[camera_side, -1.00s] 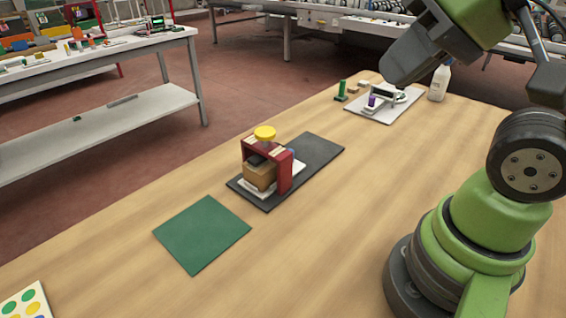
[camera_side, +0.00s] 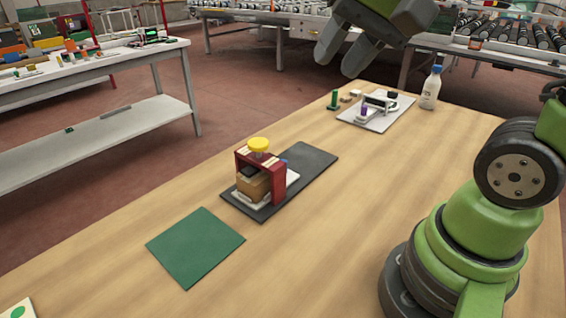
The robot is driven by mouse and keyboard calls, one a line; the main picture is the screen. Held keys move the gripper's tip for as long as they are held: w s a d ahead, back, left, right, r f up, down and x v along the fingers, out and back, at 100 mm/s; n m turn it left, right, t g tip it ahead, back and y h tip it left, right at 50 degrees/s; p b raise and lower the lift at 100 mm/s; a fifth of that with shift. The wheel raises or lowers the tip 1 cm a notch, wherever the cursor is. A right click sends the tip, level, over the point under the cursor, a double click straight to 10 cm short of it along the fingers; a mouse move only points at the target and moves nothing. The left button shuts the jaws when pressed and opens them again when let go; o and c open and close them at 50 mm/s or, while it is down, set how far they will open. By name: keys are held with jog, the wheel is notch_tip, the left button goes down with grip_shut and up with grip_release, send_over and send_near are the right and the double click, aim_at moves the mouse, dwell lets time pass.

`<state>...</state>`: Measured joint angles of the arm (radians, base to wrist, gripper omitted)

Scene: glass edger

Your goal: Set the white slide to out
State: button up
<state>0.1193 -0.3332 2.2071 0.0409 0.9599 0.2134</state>
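A red frame (camera_side: 278,186) with a yellow knob (camera_side: 259,145) on top stands on a dark base plate (camera_side: 312,160) in the middle of the table. A white slide (camera_side: 292,177) lies low on this plate and passes under the frame, with a tan block (camera_side: 252,184) on it. The frame and block hide part of the slide. My gripper (camera_side: 339,66) is high at the top of the view, above and beyond the frame, away from the slide. Its two grey fingers are apart with nothing visible between them.
A green mat (camera_side: 196,247) lies in front of the dark plate. At the back, a light plate (camera_side: 378,122) carries a small white device, beside a green post (camera_side: 334,99) and a white bottle (camera_side: 430,90). The table between is clear.

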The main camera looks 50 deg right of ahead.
jog(key=w+d+f+m+g+y, duration=0.1)
jog(key=w+d+f+m+g, duration=0.1)
jog(key=w+d+f+m, duration=0.4)
jog(key=w+d+f+m+g, duration=0.1)
jog(key=w+d+f+m, duration=0.3)
jog(key=w+f, duration=0.35)
jog(key=w+f+m, duration=0.1)
jog(key=f, duration=0.4)
jog(key=w+f+m, duration=0.1)
jog(key=f, duration=0.4)
jog(key=w+f+m+y, duration=0.1)
jog(key=w+f+m, duration=0.1)
jog(key=f, duration=0.4)
jog(key=shift+f+g, duration=0.1)
jog(key=shift+g, duration=0.2)
jog(key=shift+s+d, duration=0.1)
grip_shut()
